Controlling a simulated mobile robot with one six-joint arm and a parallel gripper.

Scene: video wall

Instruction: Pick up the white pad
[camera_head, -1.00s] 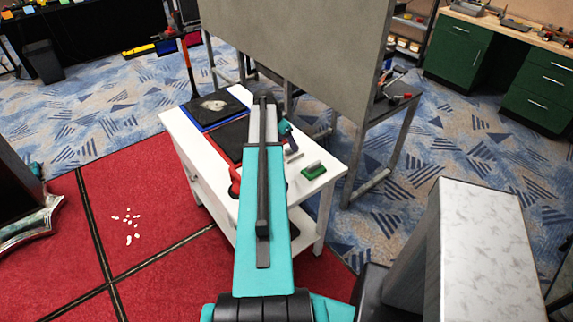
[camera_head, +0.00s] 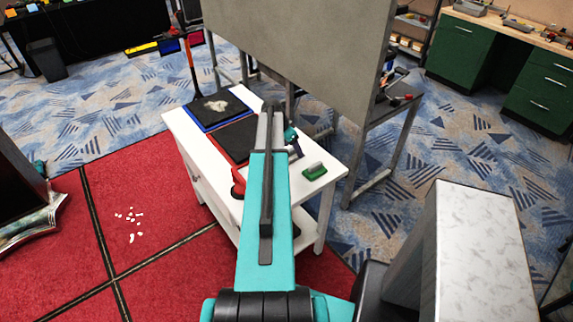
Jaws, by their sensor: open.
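A pale, whitish flat thing (camera_head: 216,104), which may be the white pad, lies on a black mat with a blue edge (camera_head: 237,115) at the far left of the white table. Its outline is too small to make out clearly. My teal and grey arm reaches forward over the table, its far end to the right of the pale thing and apart from it in the picture. My gripper's fingers are hidden behind the arm, and I see nothing held.
A black mat with a red edge (camera_head: 226,143) lies nearer on the white table (camera_head: 309,192). A green block (camera_head: 314,171) lies at its right. A large grey board (camera_head: 300,50) stands close behind. Small white bits (camera_head: 131,222) lie on the red carpet.

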